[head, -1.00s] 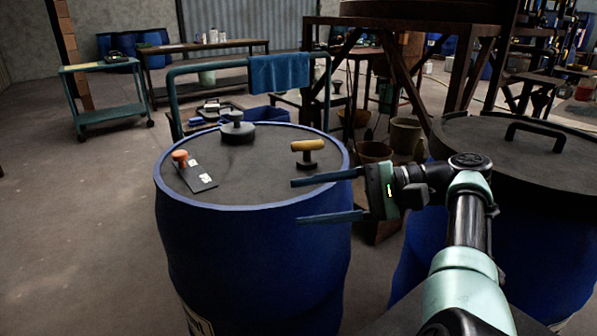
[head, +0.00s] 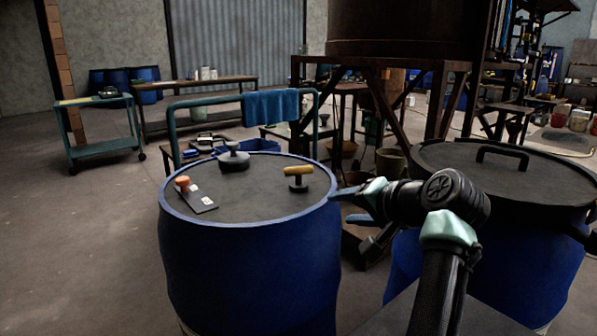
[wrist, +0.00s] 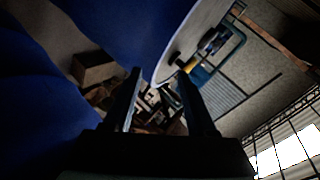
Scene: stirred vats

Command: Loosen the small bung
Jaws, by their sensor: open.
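The small bung (head: 298,183), a dark plug with a yellow T-handle, stands upright on the right part of a blue drum's dark lid (head: 250,200). A wider grey bung (head: 233,160) with a knob stands at the lid's back. My gripper (head: 350,206) is open and empty, just right of the drum's rim, apart from the small bung. In the wrist view, my two fingers (wrist: 158,72) are spread with nothing between them. The yellow handle (wrist: 190,65) shows just past the right fingertip, beside the blue drum wall (wrist: 125,30).
An orange-knobbed item with a dark plate (head: 197,200) lies at the lid's left. A second drum with a handled dark lid (head: 480,175) stands close on the right. Behind are a teal rail with a blue cloth (head: 270,105) and a teal cart (head: 100,130). The left floor is clear.

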